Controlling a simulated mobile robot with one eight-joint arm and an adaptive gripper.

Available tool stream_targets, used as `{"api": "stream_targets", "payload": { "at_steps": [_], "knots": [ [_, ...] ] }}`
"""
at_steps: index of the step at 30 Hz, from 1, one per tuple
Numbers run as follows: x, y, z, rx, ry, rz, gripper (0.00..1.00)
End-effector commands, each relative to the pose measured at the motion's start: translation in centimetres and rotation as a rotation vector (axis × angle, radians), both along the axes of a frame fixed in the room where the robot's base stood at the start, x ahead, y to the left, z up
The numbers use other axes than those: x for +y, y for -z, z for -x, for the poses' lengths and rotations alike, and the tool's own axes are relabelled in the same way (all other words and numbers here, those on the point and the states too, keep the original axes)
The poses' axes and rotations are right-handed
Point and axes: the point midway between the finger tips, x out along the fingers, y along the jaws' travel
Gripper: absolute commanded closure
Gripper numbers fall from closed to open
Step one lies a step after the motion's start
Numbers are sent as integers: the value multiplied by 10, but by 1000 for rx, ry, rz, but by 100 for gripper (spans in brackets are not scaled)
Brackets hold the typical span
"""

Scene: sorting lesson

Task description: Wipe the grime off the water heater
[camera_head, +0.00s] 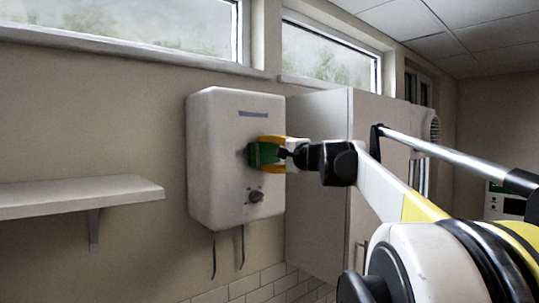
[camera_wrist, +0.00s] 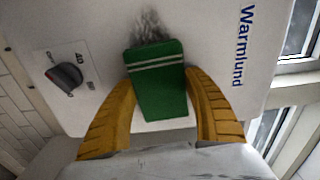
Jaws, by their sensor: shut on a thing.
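The water heater (camera_head: 215,150) is a white box on the wall, with a dark knob low on its front. In the wrist view its front (camera_wrist: 205,30) shows blue "Warmlund" lettering and the knob (camera_wrist: 66,77) at the left. A dark grey smudge of grime (camera_wrist: 149,27) shows just beyond the top edge of the green sponge (camera_wrist: 158,85), which has two pale stripes. My gripper (camera_wrist: 160,105), with yellow fingers, is shut on the sponge. It holds the sponge at the heater's front; I cannot tell whether they touch. The sponge hides part of the front.
An empty white shelf (camera_head: 80,192) is on the wall at the left. A pale cabinet (camera_head: 318,170) stands right of the heater, behind my arm. Pipes (camera_head: 242,247) hang below the heater. Windows (camera_head: 330,58) run above.

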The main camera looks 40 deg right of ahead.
Motion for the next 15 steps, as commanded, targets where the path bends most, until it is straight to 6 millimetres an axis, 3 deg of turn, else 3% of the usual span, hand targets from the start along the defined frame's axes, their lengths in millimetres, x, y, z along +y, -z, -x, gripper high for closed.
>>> {"api": "stream_targets", "payload": {
  "at_steps": [6, 15],
  "knots": [
    [22, 0, -3, 0, -3, 0, 65],
    [35, 0, -4, 0, -4, 0, 65]
  ]
}}
